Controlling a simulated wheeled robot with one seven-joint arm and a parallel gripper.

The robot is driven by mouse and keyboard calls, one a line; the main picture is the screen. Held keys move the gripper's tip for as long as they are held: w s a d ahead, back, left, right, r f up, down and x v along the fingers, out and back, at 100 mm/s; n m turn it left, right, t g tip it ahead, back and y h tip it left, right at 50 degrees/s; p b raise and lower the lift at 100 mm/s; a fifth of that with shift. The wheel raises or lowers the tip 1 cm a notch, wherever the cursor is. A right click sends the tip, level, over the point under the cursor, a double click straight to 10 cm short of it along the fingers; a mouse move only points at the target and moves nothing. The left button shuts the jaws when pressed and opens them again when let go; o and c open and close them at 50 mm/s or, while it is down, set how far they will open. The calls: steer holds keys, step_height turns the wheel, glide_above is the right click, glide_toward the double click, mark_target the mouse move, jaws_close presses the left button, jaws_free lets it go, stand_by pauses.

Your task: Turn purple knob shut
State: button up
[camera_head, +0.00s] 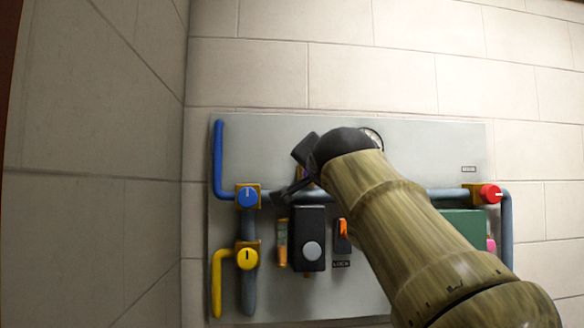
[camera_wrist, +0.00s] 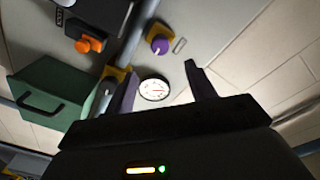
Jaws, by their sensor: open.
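The purple knob (camera_wrist: 160,44) shows in the wrist view on the grey panel, with a small pale mark on its face and a small label plate beside it. It lies ahead of my gripper (camera_wrist: 160,75), roughly between the lines of the two fingers and apart from them. The fingers are spread with nothing between them. In the head view my gripper (camera_head: 291,172) is in front of the panel's upper left part, and it and my arm hide most or all of the purple knob there.
The panel (camera_head: 260,140) also carries a blue knob (camera_head: 247,197), a yellow knob (camera_head: 246,258), a red knob (camera_head: 490,195), a black box (camera_head: 308,240), an orange switch (camera_head: 342,232), a green box (camera_wrist: 45,95) and a round gauge (camera_wrist: 153,90). Pipes run between them. A side wall stands at left.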

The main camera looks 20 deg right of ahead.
steer(key=p+x, duration=0.7)
steer(key=x, duration=0.5)
steer(key=shift+w+d, duration=0.1)
steer(key=shift+w, duration=0.25)
steer(key=c, duration=1)
